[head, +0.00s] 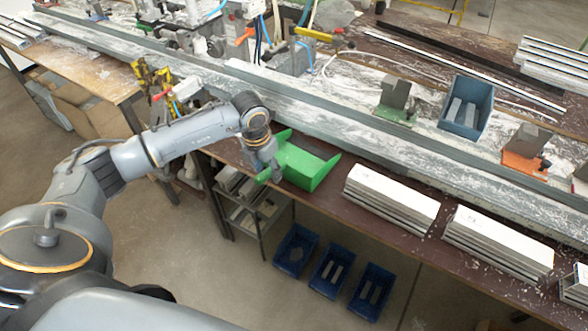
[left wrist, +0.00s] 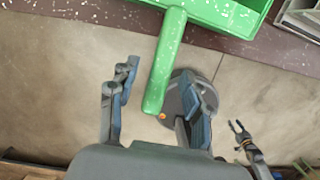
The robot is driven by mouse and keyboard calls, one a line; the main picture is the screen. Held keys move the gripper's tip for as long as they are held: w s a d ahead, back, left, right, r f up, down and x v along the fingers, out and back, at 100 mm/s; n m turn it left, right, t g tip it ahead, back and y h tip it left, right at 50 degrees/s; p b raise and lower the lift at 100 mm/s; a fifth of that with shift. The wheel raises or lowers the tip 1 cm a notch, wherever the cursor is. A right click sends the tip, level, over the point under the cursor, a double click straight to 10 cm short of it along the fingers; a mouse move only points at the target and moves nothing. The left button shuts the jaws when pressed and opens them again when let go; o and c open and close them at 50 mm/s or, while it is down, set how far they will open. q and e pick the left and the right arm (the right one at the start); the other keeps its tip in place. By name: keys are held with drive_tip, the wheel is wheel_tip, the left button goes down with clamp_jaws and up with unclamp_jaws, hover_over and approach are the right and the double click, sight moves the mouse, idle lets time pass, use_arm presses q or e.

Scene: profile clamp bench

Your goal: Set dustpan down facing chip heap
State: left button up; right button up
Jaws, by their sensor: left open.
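The green dustpan (head: 303,164) rests on the front edge strip of the bench, beside the long grey rail. Its handle points to the lower left, over the floor, and its pan lies on the far side. My left gripper (head: 272,173) is at the handle. In the left wrist view the handle (left wrist: 166,62) runs between the spread fingers of the left gripper (left wrist: 158,100), with gaps on both sides. White chips speckle the pan. White chips are scattered over the bench; which patch is the chip heap I cannot tell. A small claw, perhaps my right gripper (left wrist: 243,138), shows at lower right.
Stacked white profiles (head: 391,197) lie right of the dustpan along the front edge. A blue bin (head: 482,117) and a green clamp block (head: 393,98) stand behind the rail (head: 345,124). Several blue bins (head: 330,268) sit on the floor below.

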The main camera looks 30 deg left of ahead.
use_arm(q)
drive_tip(key=shift+w+f, duration=0.1)
drive_tip(key=shift+f, duration=0.4)
clamp_jaws()
drive_tip(key=shift+r, duration=0.2)
drive_tip(key=shift+w+r, duration=0.1)
drive_tip(key=shift+r, duration=0.15)
wheel_tip(320, 180, up, 11)
drive_tip(key=p, duration=0.6)
drive_tip(key=shift+r+p, duration=0.2)
drive_tip(key=shift+p, duration=0.2)
